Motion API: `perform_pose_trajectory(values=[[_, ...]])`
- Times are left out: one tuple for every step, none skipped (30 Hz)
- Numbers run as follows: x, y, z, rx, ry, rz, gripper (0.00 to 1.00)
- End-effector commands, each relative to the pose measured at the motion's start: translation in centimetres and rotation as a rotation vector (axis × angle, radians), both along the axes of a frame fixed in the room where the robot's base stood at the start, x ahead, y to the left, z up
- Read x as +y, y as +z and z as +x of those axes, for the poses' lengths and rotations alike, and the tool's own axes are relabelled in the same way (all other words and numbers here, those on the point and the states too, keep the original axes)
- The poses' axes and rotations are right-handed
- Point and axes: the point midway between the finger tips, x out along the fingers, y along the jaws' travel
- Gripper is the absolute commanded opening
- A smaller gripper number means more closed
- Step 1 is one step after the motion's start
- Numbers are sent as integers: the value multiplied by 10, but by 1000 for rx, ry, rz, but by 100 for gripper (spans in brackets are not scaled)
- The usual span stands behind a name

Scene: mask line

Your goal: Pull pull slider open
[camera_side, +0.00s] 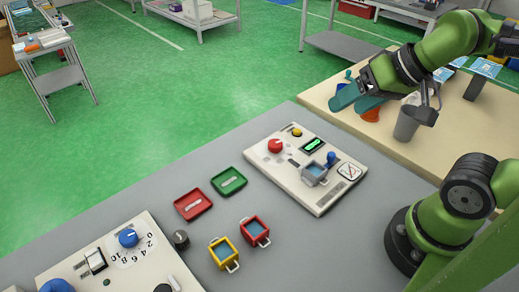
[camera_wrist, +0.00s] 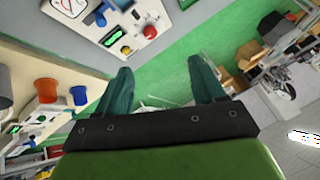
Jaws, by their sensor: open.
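The pull slider cannot be picked out for certain. The white control panel (camera_side: 325,198) holds a blue knob (camera_side: 331,158), a grey box with a blue inside (camera_side: 314,171), a red button (camera_side: 275,146), a yellow button (camera_side: 296,132) and a lit green display (camera_side: 313,145). In the wrist view this panel (camera_wrist: 90,30) is at the top, with its blue knob (camera_wrist: 100,16) and red button (camera_wrist: 150,32). My gripper (camera_side: 357,97), with teal fingers, is open and empty, raised up and right of the panel in the side view. In the wrist view my gripper (camera_wrist: 161,85) has nothing between its fingers.
A second white panel (camera_side: 150,270) with a blue numbered dial (camera_side: 128,238) lies lower left. Red (camera_side: 193,204) and green (camera_side: 229,181) trays and yellow (camera_side: 223,252) and red (camera_side: 255,231) boxes lie between. A grey cup (camera_side: 406,124) and orange cup (camera_side: 371,114) stand on the tan table (camera_side: 455,125).

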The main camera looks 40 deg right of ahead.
Motion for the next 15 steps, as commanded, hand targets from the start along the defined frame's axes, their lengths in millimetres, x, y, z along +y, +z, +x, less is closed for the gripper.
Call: perform_pose_trajectory(values=[[0, 0, 0, 0, 0, 0, 69], [0, 0, 0, 0, 0, 0, 69], [0, 0, 0, 0, 0, 0, 69], [0, 0, 0, 0, 0, 0, 69], [0, 0, 0, 0, 0, 0, 69], [0, 0, 0, 0, 0, 0, 69], [0, 0, 0, 0, 0, 0, 69], [0, 0, 0, 0, 0, 0, 69], [0, 0, 0, 0, 0, 0, 66], [0, 0, 0, 1, -1, 0, 61], [-1, -1, 0, 5, -4, 0, 56], [-2, -4, 1, 17, -7, 0, 50], [-3, -8, 2, 32, -13, 1, 48], [-5, -11, 4, 49, -18, 3, 48], [-8, -13, 10, 70, -29, 5, 48]])
